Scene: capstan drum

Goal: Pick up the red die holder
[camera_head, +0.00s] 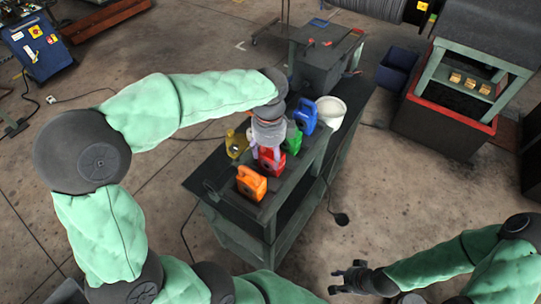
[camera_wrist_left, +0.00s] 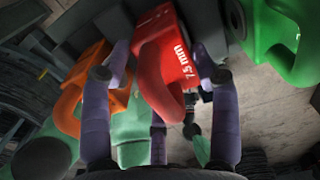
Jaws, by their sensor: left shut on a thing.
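The red die holder (camera_head: 272,161) is in the row of coloured holders on the dark workbench. My left gripper (camera_head: 267,149) comes down on it from above and partly hides it. My right gripper (camera_head: 348,278) is open and empty, low at the right, away from the bench.
An orange holder (camera_head: 251,183) stands in front of the red one; yellow (camera_head: 235,146), green (camera_head: 294,138) and blue (camera_head: 305,116) holders stand close by. A white bucket (camera_head: 330,112) is behind the blue one. The floor right of the workbench (camera_head: 285,212) is mostly clear.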

